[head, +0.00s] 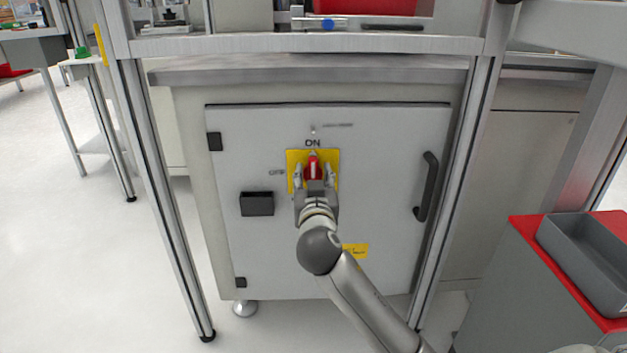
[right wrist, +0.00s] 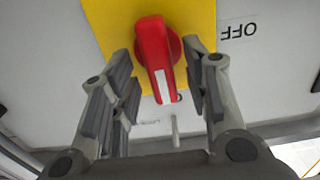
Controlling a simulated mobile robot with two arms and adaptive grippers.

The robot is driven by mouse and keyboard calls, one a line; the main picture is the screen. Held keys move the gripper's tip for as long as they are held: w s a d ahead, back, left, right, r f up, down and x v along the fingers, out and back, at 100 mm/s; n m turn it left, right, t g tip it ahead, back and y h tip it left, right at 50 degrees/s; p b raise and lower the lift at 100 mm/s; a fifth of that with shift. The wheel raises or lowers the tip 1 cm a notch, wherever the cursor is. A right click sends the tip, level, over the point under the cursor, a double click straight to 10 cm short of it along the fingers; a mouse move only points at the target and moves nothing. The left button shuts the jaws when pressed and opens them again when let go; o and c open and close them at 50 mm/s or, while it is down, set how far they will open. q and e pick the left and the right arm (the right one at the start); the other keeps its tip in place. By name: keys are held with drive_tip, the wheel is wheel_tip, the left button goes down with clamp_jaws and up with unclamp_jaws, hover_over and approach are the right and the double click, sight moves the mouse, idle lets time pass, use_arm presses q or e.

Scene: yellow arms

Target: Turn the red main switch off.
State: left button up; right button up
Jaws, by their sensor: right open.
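The red main switch (head: 313,166) sits on a yellow plate (head: 292,156) on the front of a grey cabinet door. Its handle points up at the ON label, with OFF to the left. In the right wrist view, which is upside down, the red handle (right wrist: 157,52) has a white mark at its tip. My right gripper (head: 314,178) is open in front of the switch, with one finger on each side of the handle. In the right wrist view (right wrist: 158,72) gaps show between the fingers and the handle. My left gripper is out of view.
The cabinet door (head: 390,160) has a black handle (head: 426,187) at right and a black box (head: 257,204) at left. Aluminium frame posts (head: 160,190) stand on both sides. A grey tray (head: 590,255) lies on a red-topped unit at right.

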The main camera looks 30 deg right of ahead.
clamp_jaws()
